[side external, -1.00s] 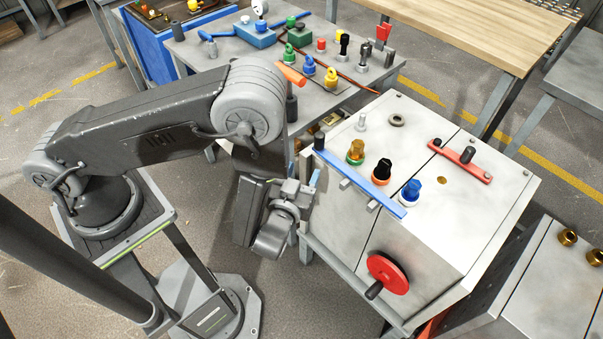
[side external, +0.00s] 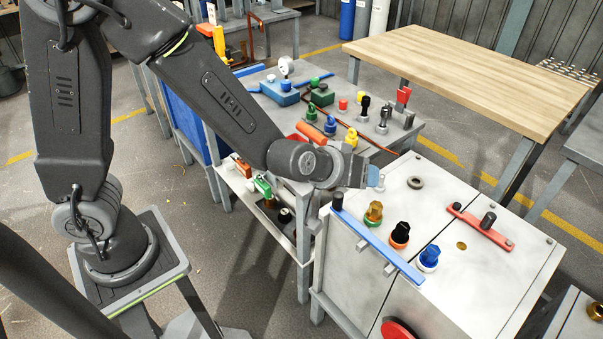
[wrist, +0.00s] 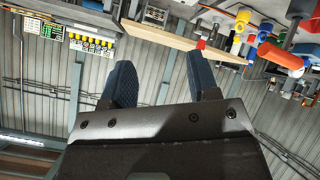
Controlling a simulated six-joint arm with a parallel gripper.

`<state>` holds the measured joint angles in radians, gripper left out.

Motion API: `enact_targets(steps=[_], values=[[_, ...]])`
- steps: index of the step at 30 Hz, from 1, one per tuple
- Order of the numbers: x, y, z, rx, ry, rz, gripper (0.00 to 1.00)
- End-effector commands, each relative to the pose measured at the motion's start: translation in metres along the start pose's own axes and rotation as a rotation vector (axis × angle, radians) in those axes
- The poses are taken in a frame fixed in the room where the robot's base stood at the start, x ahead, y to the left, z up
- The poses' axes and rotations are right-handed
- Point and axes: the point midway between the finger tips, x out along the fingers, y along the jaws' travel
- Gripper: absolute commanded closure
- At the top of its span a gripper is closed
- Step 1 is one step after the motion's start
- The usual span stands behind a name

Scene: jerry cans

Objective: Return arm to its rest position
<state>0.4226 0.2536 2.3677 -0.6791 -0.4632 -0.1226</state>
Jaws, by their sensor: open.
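My gripper (side external: 374,179) is just above the far-left corner of the white cabinet (side external: 460,290) in the side view. In the wrist view my gripper (wrist: 160,82) shows two blue fingers apart with nothing between them. On the cabinet top stand a yellow cap (side external: 374,212), a black cap (side external: 400,233) with an orange ring and a blue cap (side external: 429,256) with a white ring. They are in a row to the right of the blue bar (side external: 378,245). Part of my wrist is hidden behind its own link.
A grey table (side external: 268,98) with several fittings and an orange handle (side external: 310,131) stands behind my forearm. A red bar (side external: 480,227) lies on the cabinet's right half. A wooden-topped table (side external: 470,65) is at the back. Below my forearm is a shelf (side external: 262,210) with valves.

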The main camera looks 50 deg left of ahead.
Motion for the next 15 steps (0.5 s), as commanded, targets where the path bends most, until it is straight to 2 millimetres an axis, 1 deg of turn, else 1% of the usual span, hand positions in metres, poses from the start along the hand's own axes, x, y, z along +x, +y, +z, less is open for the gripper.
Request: enact_targets(steps=[1,3,5,6,8,9,11,12,15], values=[[-0.018,0.003,-0.015,0.013,-0.030,0.031,0.45],[-0.042,0.003,-0.026,0.050,-0.083,0.064,0.45],[-0.063,0.000,-0.033,0.090,-0.125,0.083,0.45],[-0.078,-0.003,-0.037,0.119,-0.151,0.090,0.45],[-0.100,-0.010,-0.042,0.166,-0.187,0.094,0.45],[-0.115,-0.016,-0.044,0.198,-0.210,0.091,0.45],[-0.137,-0.028,-0.046,0.250,-0.242,0.078,0.45],[-0.151,-0.036,-0.046,0.282,-0.263,0.063,0.45],[-0.185,-0.060,-0.043,0.358,-0.310,0.010,0.45]])
